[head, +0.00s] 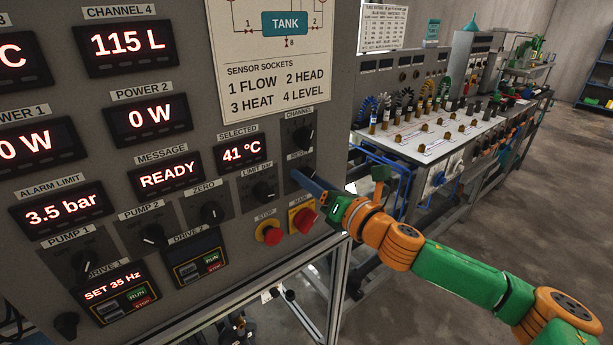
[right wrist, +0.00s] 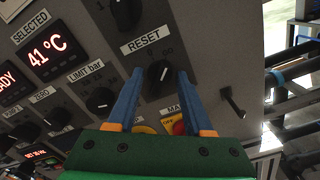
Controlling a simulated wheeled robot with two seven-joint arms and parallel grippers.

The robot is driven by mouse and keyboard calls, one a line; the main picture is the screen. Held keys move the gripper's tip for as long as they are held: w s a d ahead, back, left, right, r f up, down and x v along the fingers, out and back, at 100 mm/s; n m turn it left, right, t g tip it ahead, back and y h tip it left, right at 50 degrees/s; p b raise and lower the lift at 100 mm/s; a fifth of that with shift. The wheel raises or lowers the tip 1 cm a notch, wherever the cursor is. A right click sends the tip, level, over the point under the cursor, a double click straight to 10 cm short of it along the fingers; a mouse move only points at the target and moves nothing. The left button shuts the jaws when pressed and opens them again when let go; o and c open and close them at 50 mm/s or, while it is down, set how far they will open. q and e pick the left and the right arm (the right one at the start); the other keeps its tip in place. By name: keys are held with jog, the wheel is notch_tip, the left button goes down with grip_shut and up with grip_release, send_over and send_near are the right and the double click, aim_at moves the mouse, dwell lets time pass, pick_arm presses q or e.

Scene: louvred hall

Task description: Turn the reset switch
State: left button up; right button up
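The reset switch (right wrist: 160,74) is a black round knob with a pale pointer line, under a "RESET" label on the grey panel. In the head view its label (head: 298,157) shows, and my right gripper covers most of the knob. My right gripper (right wrist: 158,82) has two blue fingers spread apart, one on each side of the knob, with gaps visible between fingers and knob. In the head view the right gripper (head: 306,183) points at the panel from the right. I cannot tell how deep the fingertips reach. My left gripper is not in view.
The "LIMIT bar" knob (head: 263,190) is left of the reset switch, and the "CHANNEL" knob (head: 301,134) is above it. A red stop button (head: 270,232) and a red main switch (head: 304,217) sit just below. A lab bench (head: 430,135) stands behind at the right.

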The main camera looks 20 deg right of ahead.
jog(key=b+v, duration=0.2)
jog(key=v, duration=0.5)
jog(key=b+v, duration=0.7)
jog(key=b, duration=0.4)
